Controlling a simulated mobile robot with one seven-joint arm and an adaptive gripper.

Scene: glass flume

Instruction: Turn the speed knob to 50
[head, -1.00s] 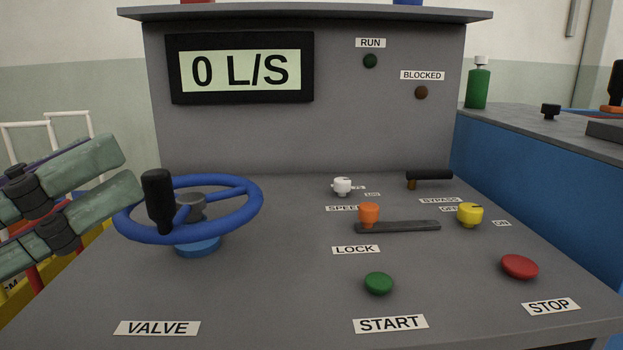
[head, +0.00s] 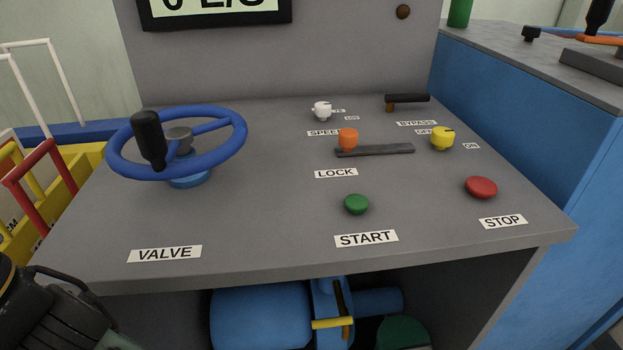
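The speed knob (head: 321,111) is a small white knob on the far middle part of the grey desk top. Its SPEED label (head: 322,133) is in front of it, partly covered by the orange lock knob (head: 348,138). Small number labels (head: 345,114) are to the knob's right, too small to read. The knob's exact setting cannot be told. The display (head: 213,8) is cut off by the top edge of the view. Part of my arm shows at the bottom left, well away from the knob. I see no gripper fingers in the head view.
A blue valve wheel (head: 117,165) with a black handle stands left on the desk. The orange knob sits at a dark slotted bar (head: 380,151). A yellow knob (head: 442,138), black bypass lever (head: 408,98), green start button (head: 356,204) and red stop button (head: 481,187) are nearby.

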